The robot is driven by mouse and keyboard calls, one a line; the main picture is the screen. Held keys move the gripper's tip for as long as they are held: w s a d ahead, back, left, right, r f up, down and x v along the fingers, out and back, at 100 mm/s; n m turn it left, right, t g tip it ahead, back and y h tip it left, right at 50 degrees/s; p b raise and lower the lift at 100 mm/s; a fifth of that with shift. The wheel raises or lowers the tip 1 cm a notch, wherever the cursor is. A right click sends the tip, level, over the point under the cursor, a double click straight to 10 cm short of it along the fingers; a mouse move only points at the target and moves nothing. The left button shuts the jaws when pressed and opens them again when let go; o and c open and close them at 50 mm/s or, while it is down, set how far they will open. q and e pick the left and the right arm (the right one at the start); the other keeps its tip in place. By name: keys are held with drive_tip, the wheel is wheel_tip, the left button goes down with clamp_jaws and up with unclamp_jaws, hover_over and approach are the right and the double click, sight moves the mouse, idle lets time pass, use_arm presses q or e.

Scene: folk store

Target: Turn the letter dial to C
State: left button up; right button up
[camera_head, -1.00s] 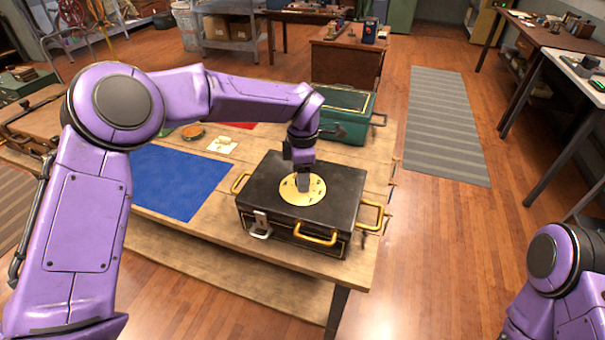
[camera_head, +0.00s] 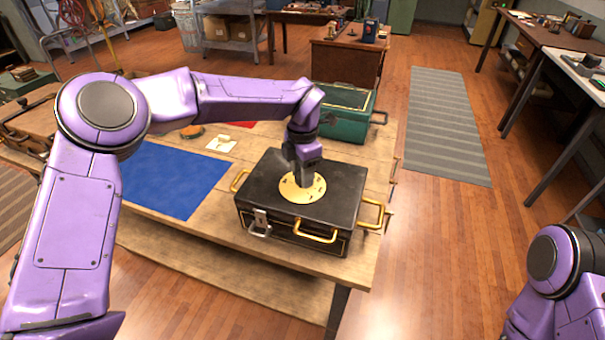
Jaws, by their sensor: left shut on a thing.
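The letter dial (camera_head: 290,194) is a round gold plate with small dark marks on the lid of a black case (camera_head: 342,182). The marks are too small to read as letters. The case has gold handles and a silver latch (camera_head: 260,222), and sits on the wooden table. My left gripper (camera_head: 305,183) points down at the middle of the dial, shut on the dial's knob, which its fingers mostly hide. My right arm shows at the lower right edge; its gripper is out of view.
A teal case (camera_head: 343,122) stands behind the black case. A blue mat (camera_head: 175,180) lies on the table to the left, with a white card (camera_head: 222,144) and a small round brown item (camera_head: 192,131) beyond it. Open floor lies to the right.

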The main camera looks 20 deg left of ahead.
use_arm(q)
drive_tip(key=n+b, duration=0.2)
drive_tip(key=n, duration=0.4)
drive_tip(key=shift+f+b, duration=0.1)
drive_tip(key=shift+b, duration=0.2)
drive_tip(key=n+b, duration=0.2)
drive_tip(key=n, duration=0.2)
drive_tip(key=shift+n+b, duration=0.65)
drive_tip(key=shift+n, duration=0.65)
drive_tip(key=o, duration=1.1)
drive_tip(key=shift+c, duration=0.2)
wheel_tip(320, 180, up, 11)
